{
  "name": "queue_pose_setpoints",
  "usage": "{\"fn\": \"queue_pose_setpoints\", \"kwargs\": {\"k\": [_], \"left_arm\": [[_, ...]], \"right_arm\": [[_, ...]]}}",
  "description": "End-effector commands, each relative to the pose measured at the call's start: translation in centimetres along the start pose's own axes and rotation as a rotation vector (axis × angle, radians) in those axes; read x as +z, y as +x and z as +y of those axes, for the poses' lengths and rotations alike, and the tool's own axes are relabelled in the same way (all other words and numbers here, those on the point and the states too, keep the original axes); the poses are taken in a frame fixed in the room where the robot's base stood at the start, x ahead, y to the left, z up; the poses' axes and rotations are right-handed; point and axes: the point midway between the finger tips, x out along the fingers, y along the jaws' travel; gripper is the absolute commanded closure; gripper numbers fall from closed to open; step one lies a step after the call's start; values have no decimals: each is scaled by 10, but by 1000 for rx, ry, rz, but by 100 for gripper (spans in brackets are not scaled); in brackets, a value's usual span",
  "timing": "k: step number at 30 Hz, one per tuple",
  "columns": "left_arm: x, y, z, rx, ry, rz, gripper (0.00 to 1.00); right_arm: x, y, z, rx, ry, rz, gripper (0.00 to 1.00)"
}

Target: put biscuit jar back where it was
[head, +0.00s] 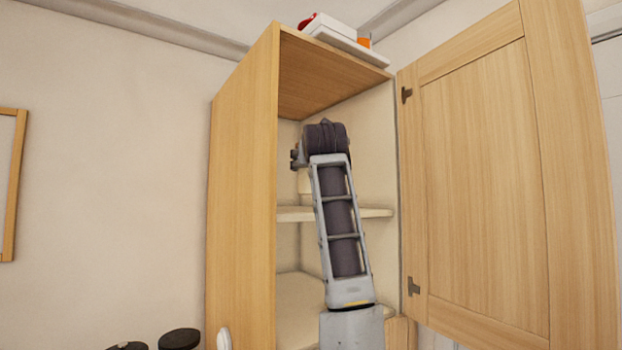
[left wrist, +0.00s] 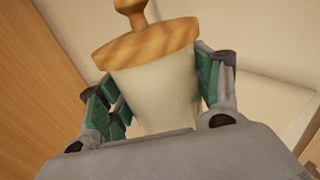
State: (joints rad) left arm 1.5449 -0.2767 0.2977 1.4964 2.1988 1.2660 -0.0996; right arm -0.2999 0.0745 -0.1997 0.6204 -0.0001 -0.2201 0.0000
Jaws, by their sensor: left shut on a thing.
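The biscuit jar (left wrist: 155,98), cream-coloured with a round wooden lid and knob, fills the middle of the left wrist view. My left gripper (left wrist: 160,80) is shut on it, with green-padded fingers on both sides of its body. In the head view my left arm reaches up into the open wooden cabinet (head: 243,180), above its middle shelf (head: 377,212). There the arm hides the fingers and most or all of the jar. I cannot tell whether the jar touches the shelf. My right gripper is not in view.
The cabinet door (head: 490,170) stands wide open to the right. The cabinet's side wall is close to the left of my arm. A white box-like thing (head: 340,40) and an orange item (head: 364,40) sit on top. Dark round lids (head: 179,339) show at the lower left.

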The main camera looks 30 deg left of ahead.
Motion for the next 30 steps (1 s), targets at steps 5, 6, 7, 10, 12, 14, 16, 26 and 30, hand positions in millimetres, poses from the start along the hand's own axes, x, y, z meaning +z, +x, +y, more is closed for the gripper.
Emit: {"fn": "queue_pose_setpoints", "kwargs": {"k": [5,6,7,10,12,14,16,26,30], "left_arm": [[1,-1,0,0,-1,-5,76],[1,-1,0,0,-1,-5,76],[1,-1,0,0,-1,-5,76],[1,-1,0,0,-1,-5,76],[0,-1,0,0,-1,-4,76],[-1,-1,0,0,-1,-4,76],[-4,-1,0,0,0,-4,76],[-27,0,0,-1,-1,-3,76],[-36,-1,0,-1,0,-4,76]], "right_arm": [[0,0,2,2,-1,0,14],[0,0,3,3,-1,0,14],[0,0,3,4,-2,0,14],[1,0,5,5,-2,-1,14],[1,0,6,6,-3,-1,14],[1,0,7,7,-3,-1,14],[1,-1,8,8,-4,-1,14],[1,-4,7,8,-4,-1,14],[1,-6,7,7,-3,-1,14]]}}
